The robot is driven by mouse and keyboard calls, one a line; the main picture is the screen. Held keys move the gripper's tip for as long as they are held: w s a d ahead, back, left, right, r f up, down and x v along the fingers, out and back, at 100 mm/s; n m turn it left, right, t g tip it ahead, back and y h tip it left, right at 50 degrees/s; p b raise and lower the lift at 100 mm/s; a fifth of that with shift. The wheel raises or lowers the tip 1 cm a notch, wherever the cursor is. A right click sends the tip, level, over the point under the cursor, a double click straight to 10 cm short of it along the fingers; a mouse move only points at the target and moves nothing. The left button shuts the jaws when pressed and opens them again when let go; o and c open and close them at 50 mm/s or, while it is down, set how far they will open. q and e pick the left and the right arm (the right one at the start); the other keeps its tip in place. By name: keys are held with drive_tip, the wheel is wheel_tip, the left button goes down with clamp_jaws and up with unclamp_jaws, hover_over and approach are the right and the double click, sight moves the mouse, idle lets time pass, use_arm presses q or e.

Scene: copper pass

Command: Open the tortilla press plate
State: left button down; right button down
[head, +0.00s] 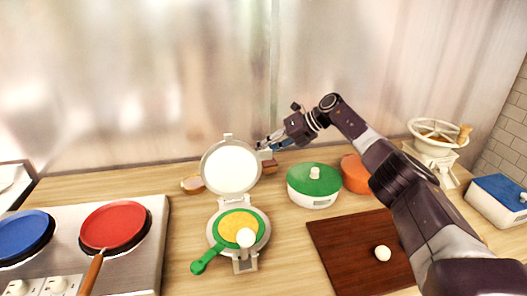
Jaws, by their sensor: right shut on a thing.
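The tortilla press stands on the counter with its white upper plate (231,168) raised upright behind the lower plate (264,237). A yellow disc (235,222) with a green rim and a green handle (203,262) lies on the lower plate. A white ball (245,237) shows over the disc's front part. My right gripper (263,147) reaches in from the right and is shut at the upper right rim of the raised plate. The exact contact at the fingertips is small and hard to make out. My left gripper is out of view.
A green-lidded pot (314,181) and an orange bowl (354,173) stand right of the press. A brown board (340,245) with a white ball (382,253) lies under my right arm. A stove with a red pan (115,226) and a blue pan (22,234) is at left.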

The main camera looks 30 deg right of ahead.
drive_tip(key=shift+s+d+f, duration=0.1)
drive_tip(key=shift+d+f, duration=0.05)
drive_tip(key=shift+f, duration=0.3)
drive_tip(key=c, duration=2)
unclamp_jaws()
drive_tip(key=o, duration=0.3)
drive_tip(key=shift+d, duration=0.25)
drive_tip(key=shift+o, duration=0.2)
drive_tip(key=shift+a+r, duration=0.15)
drive_tip(key=shift+r, duration=0.05)
drive_tip(key=v, duration=1.2)
drive_tip(key=shift+f, duration=0.1)
